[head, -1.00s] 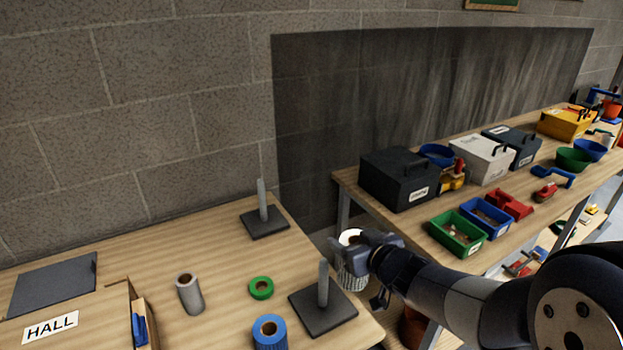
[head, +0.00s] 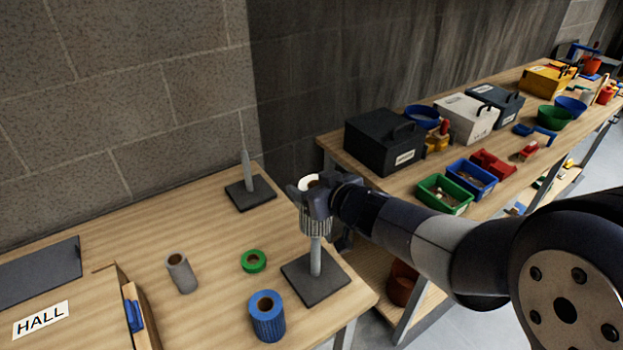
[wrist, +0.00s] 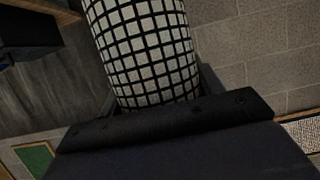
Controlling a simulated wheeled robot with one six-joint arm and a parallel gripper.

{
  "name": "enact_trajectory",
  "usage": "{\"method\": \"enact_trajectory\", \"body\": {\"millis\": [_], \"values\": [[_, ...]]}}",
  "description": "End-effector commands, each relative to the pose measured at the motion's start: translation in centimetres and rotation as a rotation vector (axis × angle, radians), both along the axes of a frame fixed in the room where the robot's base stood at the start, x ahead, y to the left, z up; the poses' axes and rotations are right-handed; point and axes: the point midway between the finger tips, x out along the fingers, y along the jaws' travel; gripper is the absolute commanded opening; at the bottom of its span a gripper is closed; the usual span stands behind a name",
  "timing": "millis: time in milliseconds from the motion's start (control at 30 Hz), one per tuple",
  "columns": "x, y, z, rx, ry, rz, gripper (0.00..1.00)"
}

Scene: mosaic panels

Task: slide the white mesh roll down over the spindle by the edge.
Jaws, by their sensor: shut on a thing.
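The white mesh roll (head: 315,224), pale with a dark grid, is upright in my gripper (head: 312,200), which is shut on it. The roll fills the upper middle of the wrist view (wrist: 145,50). The spindle by the edge is a grey post (head: 316,257) on a dark square base (head: 314,284) near the table's front right corner. The roll's lower end is in line with the post, well above the base. The post's top is hidden by the roll; I cannot tell whether it is inside or behind it.
Another spindle (head: 249,185) stands empty at the back. A grey roll (head: 181,275), a green ring (head: 254,261) and a blue roll (head: 267,320) stand left of the near spindle. A second bench with boxes (head: 386,140) is to the right.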

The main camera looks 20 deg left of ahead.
Motion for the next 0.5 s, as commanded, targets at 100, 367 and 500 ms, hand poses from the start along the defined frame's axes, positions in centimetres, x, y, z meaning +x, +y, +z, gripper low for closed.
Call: {"method": "enact_trajectory", "body": {"millis": [100,367,500], "values": [[0.0,0.0,-0.8,0.002,0.0,0.001,0.3],[0.0,0.0,-2.5,0.002,-0.003,0.0,0.3],[0.0,0.0,-3.3,0.002,-0.002,0.0,0.3]]}}
